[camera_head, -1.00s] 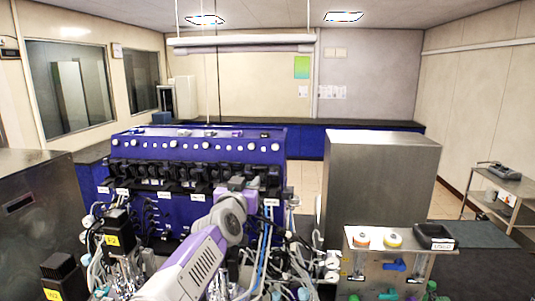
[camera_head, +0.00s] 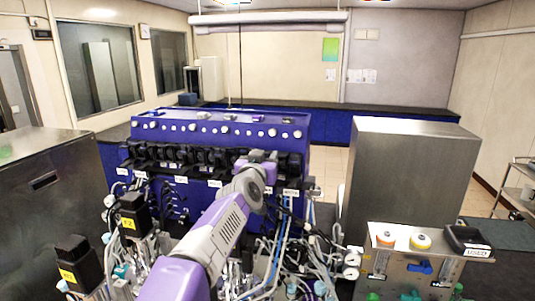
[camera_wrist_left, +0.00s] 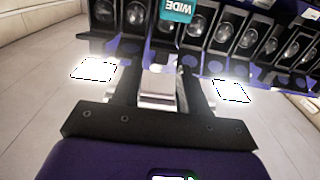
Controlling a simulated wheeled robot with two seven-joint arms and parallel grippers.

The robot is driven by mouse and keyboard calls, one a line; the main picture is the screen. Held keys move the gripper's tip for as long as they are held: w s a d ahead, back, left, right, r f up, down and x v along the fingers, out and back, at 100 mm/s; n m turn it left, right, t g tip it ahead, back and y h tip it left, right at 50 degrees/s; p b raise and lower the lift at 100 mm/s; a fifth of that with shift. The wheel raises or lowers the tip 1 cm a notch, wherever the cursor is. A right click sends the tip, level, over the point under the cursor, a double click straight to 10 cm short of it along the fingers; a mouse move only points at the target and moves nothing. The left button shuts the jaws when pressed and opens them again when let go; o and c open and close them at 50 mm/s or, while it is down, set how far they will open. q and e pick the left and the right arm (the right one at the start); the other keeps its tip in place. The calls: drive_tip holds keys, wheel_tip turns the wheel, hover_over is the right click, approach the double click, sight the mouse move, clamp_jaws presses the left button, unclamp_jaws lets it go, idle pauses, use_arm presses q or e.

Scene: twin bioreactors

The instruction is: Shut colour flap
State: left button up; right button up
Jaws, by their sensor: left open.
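My left gripper (camera_head: 262,160) is at the front of the blue bioreactor unit (camera_head: 222,128), by the right part of its row of black pump heads. In the left wrist view its two dark fingers (camera_wrist_left: 160,62) stand apart, open, with a pale metal block between and below them. A teal tag reading WIDE (camera_wrist_left: 178,10) shows at the top, in front of the black pump heads (camera_wrist_left: 230,28). I cannot pick out the colour flap for certain or tell whether it is open. The arm hides part of the unit. My right gripper is not in view.
Tubes and cables (camera_head: 270,262) crowd the space below the unit. Black boxes with yellow labels (camera_head: 132,215) stand at the left. A steel cabinet (camera_head: 410,170) and a steel panel with two round knobs (camera_head: 400,262) stand at the right.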

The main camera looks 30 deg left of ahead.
sight(267, 155)
use_arm(q)
drive_tip(key=shift+x, duration=2)
drive_tip(key=shift+f, duration=0.1)
drive_tip(key=c, duration=0.7)
drive_tip(key=t+b, duration=0.1)
drive_tip(key=b, duration=0.3)
drive_tip(key=shift+f, duration=0.35)
drive_tip(key=shift+c, duration=0.2)
drive_tip(key=shift+s+r+t+b, duration=0.1)
drive_tip(key=shift+r+t+b, duration=0.15)
drive_tip(key=shift+b, duration=0.2)
